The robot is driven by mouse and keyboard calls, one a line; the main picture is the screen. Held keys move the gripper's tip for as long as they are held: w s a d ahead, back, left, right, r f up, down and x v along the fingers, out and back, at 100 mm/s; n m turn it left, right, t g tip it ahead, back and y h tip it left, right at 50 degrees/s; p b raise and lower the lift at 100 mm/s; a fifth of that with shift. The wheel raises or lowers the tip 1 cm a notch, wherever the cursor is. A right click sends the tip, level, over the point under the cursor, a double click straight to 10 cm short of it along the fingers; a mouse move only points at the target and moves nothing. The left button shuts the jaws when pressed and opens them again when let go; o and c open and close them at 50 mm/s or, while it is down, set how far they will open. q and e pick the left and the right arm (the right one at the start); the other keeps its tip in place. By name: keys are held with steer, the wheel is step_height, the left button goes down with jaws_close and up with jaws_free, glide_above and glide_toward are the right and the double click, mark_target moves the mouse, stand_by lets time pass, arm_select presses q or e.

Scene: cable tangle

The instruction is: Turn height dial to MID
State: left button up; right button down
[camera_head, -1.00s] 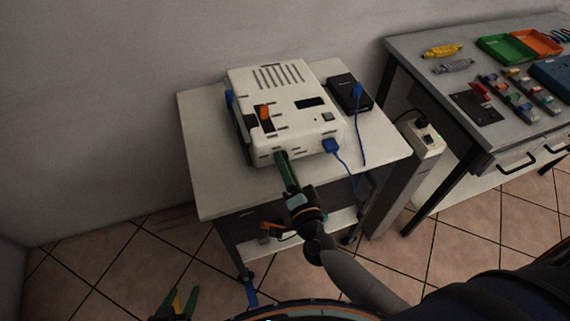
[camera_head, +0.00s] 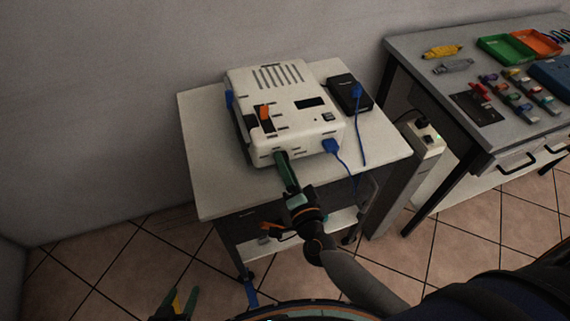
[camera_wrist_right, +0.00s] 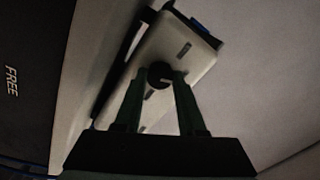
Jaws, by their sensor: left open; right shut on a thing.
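The white machine (camera_head: 290,105) sits on a small white table. My right gripper (camera_head: 282,160) reaches the machine's front face. In the right wrist view its two fingers (camera_wrist_right: 158,85) are on either side of the dial and shut on it. In the head view the gripper hides the dial. I cannot read any labels around it. My left gripper (camera_head: 181,302) is open and empty, low at the bottom edge, away from the machine.
A black box (camera_head: 349,94) with a blue plug stands right of the machine. A blue cable (camera_head: 345,160) runs from the machine's front, close to my right gripper. An orange lever (camera_head: 264,112) is on the machine. A grey workbench (camera_head: 425,65) with trays stands at right.

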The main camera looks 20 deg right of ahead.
steer(key=shift+s+a+f, duration=0.2)
steer(key=shift+s+f, duration=0.05)
steer(key=shift+f, duration=0.5)
steer(key=c, duration=0.7)
jaws_free()
steer(key=shift+w, duration=0.15)
steer(key=shift+o, duration=1)
steer(key=shift+d+r, duration=0.1)
steer(key=shift+r, duration=0.1)
steer(key=shift+w, duration=0.1)
